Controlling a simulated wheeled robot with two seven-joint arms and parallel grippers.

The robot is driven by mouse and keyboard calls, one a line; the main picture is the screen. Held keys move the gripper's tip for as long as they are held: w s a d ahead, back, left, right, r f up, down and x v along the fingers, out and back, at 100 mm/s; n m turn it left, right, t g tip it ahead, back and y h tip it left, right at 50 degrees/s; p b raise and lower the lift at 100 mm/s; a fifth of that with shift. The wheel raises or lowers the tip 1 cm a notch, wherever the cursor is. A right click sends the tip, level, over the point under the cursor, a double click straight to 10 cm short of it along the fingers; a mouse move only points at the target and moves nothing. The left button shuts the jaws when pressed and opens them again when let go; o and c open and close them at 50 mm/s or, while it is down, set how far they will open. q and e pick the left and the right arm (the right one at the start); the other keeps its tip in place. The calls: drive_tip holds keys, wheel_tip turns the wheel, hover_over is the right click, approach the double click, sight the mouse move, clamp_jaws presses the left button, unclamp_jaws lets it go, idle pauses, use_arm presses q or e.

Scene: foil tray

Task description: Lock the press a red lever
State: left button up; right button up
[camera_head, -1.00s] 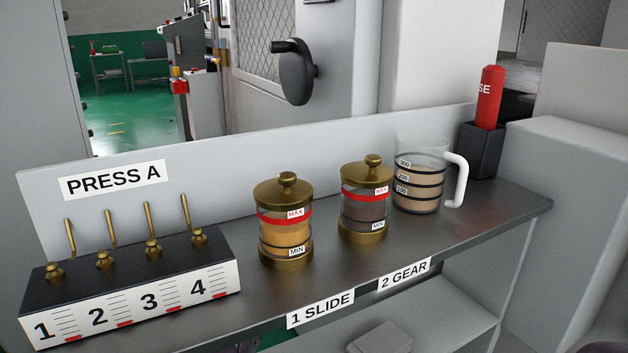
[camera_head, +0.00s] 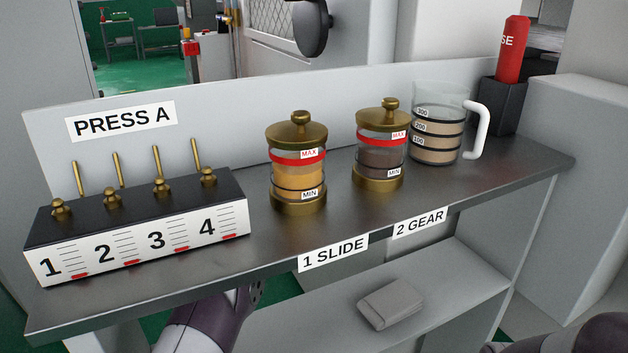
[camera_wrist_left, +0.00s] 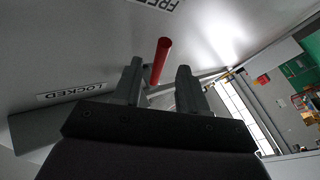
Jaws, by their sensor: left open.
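The red lever (camera_wrist_left: 161,59) shows in the left wrist view as a short red rod. A LOCKED label (camera_wrist_left: 72,94) is on the pale surface at left, and a partly cut-off FREE label (camera_wrist_left: 158,3) is at the top. My left gripper (camera_wrist_left: 158,67) is open, with one finger on each side of the lever in the picture; I cannot tell whether either touches it. In the head view the lever is not visible, and my left arm goes under the shelf, its gripper hidden. My right gripper is not in view.
A metal shelf (camera_head: 285,232) carries a PRESS A oiler block (camera_head: 140,240), two brass-lidded jars (camera_head: 298,165) (camera_head: 381,150), a measuring jug (camera_head: 437,125) and a red bottle (camera_head: 512,50) in a dark holder. A grey folded item (camera_head: 390,303) lies on the lower shelf.

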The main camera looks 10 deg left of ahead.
use_arm(q)
drive_tip(key=b+v, duration=0.5)
drive_tip(key=v, duration=0.4)
drive_tip(key=shift+b, duration=0.3)
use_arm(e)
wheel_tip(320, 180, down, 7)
use_arm(q)
drive_tip(key=shift+s, duration=0.1)
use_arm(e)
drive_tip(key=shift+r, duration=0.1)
